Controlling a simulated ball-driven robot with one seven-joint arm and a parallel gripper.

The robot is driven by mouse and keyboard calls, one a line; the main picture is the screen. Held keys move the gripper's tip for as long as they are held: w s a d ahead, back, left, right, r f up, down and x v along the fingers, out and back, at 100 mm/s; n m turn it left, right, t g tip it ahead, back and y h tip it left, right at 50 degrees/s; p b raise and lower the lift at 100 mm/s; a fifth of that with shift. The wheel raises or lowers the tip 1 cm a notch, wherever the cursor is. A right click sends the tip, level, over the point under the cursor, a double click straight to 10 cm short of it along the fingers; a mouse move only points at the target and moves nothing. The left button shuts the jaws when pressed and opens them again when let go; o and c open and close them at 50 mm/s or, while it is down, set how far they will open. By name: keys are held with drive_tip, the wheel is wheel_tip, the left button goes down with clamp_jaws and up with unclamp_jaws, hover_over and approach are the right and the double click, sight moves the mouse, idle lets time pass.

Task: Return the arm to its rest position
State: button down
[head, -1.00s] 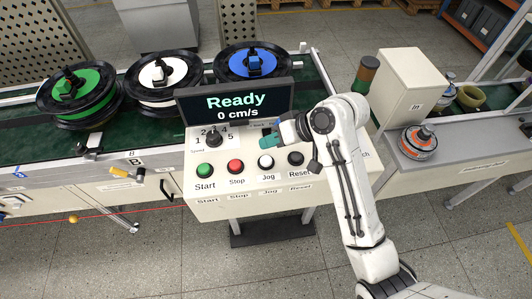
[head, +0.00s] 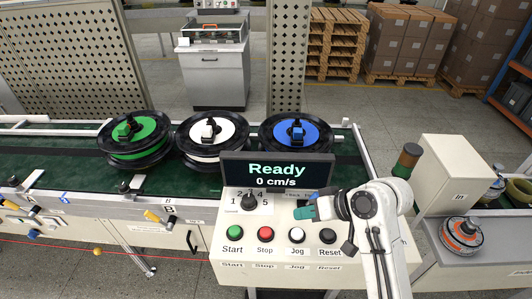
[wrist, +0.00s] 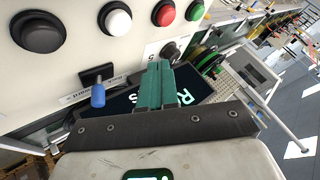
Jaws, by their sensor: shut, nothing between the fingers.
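My arm reaches up from the lower right in the head view. My gripper (head: 302,212) has teal fingers and is above the control panel (head: 225,270), left of the arm's wrist and just below the display (head: 276,171). In the wrist view the teal fingers (wrist: 156,88) are together with nothing between them. The display reads "Ready" and "0 cm/s". Below the gripper on the panel are the green Start (head: 235,232), red Stop (head: 265,233), white Jog (head: 296,235) and black Reset (head: 328,236) buttons.
A speed knob (head: 249,202) sits left of the gripper. Green (head: 134,138), white (head: 211,138) and blue (head: 296,135) spools stand on the conveyor behind. A signal lamp (head: 407,160) and a cream box (head: 450,178) stand right of the arm.

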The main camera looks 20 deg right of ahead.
drive_tip(key=shift+s+a+f, duration=0.15)
drive_tip(key=shift+s+f, duration=0.1)
drive_tip(key=shift+s, duration=0.05)
drive_tip(key=s+d+f+g+h, duration=0.1)
drive_tip(key=s+d+f+h, duration=0.2)
drive_tip(key=s, duration=0.6)
drive_tip(key=s+d+f+h, duration=0.2)
drive_tip(key=s+d+h, duration=0.15)
drive_tip(key=s, duration=0.55)
drive_tip(key=s+f+m+g+b, duration=0.1)
drive_tip(key=s+f+g+b, duration=0.3)
drive_tip(key=s+f, duration=0.6)
drive_tip(key=shift+s+d+f+b, duration=0.25)
drive_tip(key=shift+d+f+b, duration=0.15)
drive_tip(key=shift+f+b, duration=0.35)
drive_tip(key=shift+a+f+h, duration=0.1)
drive_tip(key=shift+h, duration=0.15)
